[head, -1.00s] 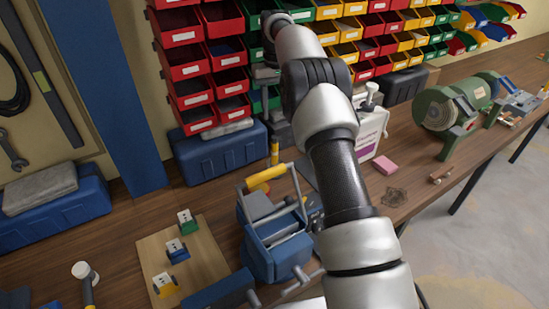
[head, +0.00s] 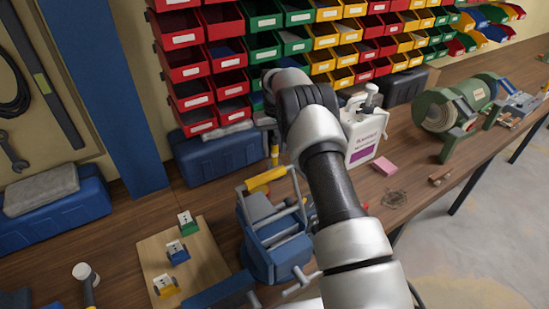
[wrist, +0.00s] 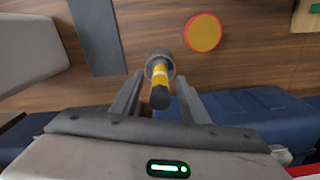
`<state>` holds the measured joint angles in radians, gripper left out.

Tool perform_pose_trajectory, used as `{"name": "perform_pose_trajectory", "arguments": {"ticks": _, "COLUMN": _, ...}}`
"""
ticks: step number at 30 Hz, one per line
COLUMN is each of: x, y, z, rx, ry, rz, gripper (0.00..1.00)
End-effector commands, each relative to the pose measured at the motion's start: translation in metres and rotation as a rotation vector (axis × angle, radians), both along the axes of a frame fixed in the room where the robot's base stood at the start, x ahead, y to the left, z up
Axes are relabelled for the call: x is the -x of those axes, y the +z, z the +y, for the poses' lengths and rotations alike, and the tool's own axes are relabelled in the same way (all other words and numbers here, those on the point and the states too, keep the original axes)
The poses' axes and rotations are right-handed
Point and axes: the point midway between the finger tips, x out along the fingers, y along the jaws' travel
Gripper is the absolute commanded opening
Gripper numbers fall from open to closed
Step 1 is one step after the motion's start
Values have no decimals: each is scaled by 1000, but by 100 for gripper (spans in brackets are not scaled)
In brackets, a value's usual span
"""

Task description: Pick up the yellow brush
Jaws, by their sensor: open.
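The yellow brush (wrist: 161,74) stands upright, seen from above in the wrist view, with a black end towards the camera and a yellow handle. Its lower end is around a dark round base. In the head view the yellow brush (head: 275,155) shows as a thin yellow stick in front of the blue case. My gripper (wrist: 159,78) is open, with one finger on each side of the brush's handle. I cannot tell whether either finger touches it. In the head view my gripper is mostly hidden behind my arm.
A blue case (head: 222,155) stands close behind the brush. A blue vise-like tool (head: 275,240) stands in front. A white bottle (head: 364,130) is to the right. A red-rimmed yellow disc (wrist: 203,32) lies nearby. Bins (head: 185,65) hang above.

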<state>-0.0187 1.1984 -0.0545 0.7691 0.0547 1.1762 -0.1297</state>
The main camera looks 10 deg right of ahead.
Motion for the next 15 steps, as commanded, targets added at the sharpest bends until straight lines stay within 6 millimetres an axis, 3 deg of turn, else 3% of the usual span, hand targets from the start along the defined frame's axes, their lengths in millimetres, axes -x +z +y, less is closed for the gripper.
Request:
{"name": "perform_pose_trajectory", "arguments": {"ticks": 3, "x": 0, "y": -10, "z": 0, "rx": 0, "ry": 0, "rz": -1, "gripper": 41}}
{"name": "perform_pose_trajectory", "arguments": {"ticks": 10, "x": 0, "y": -12, "z": 0, "rx": 0, "ry": 0, "rz": -2, "gripper": 41}}
{"name": "perform_pose_trajectory", "arguments": {"ticks": 11, "x": 0, "y": -12, "z": 0, "rx": 0, "ry": 0, "rz": -2, "gripper": 39}}
{"name": "perform_pose_trajectory", "arguments": {"ticks": 15, "x": 0, "y": -11, "z": 0, "rx": 0, "ry": 0, "rz": -1, "gripper": 15}}
